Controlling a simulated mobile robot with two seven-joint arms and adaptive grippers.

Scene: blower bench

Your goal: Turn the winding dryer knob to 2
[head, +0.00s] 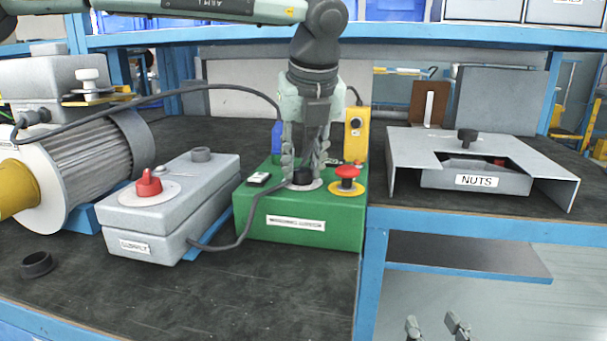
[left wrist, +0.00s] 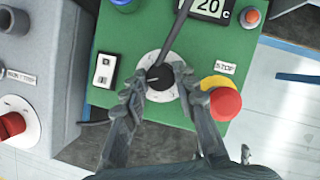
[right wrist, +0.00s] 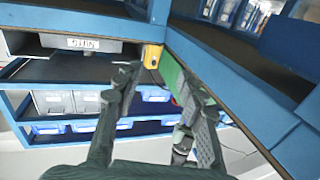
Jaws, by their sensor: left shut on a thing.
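The winding dryer is a green box (head: 300,218) on the bench, with a front label. Its black knob (left wrist: 158,77) sits on a white round dial (left wrist: 150,92); a pale mark shows on the knob, but the dial numbers are not readable. My left gripper (head: 304,168) reaches down from above, its fingers closed around the knob; it also shows in the left wrist view (left wrist: 160,86). The fingers hide part of the knob and dial. My right gripper (head: 437,326) is open and empty, low in front of the bench; its spread fingers show in the right wrist view (right wrist: 163,90).
A red mushroom stop button (head: 347,173) sits right beside my left gripper. The dryer's display (left wrist: 210,7) reads 20 °C. A grey supply box (head: 190,225) with a red knob (head: 148,183) and a motor (head: 85,165) stand left. A NUTS bin (head: 475,180) is right.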

